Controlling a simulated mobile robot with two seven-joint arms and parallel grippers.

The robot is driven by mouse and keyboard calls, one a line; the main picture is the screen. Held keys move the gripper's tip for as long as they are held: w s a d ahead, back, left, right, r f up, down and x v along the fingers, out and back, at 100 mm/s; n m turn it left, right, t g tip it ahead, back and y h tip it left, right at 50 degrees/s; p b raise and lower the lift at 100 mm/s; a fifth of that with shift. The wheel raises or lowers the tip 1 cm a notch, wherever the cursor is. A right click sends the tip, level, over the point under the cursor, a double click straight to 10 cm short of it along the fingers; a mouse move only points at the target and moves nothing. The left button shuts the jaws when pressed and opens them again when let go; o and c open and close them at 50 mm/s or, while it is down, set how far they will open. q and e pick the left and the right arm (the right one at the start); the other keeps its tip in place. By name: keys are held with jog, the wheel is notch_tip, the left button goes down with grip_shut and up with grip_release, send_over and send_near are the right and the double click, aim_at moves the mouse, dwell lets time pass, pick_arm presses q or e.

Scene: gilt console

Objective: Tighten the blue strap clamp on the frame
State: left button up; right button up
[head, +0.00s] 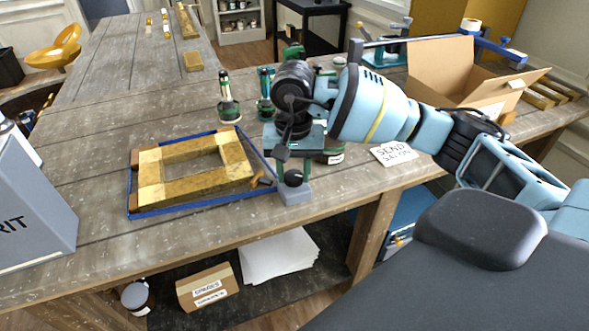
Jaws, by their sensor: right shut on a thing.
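The gilt wooden frame (196,188) lies flat on the workbench, left of centre. The blue strap clamp (185,206) runs around its outside and stands away from the wood at the right corner. The knob sits above a grey block (297,190) near the bench's front edge. Whether the knob joins the strap is hidden. My left gripper is out of view.
Green bottles (228,103) stand behind the frame. A lettered white card (393,153) and an open cardboard box (445,80) are to the right. A grey box (30,205) stands at the left.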

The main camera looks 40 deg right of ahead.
aim_at(293, 176)
jog(key=shift+w+m, duration=0.1)
jog(key=shift+m, duration=2.1)
jog(key=o, duration=1)
jog(key=shift+r, duration=0.1)
notch_tip(293, 176, up, 8)
jog(key=shift+f, duration=0.15)
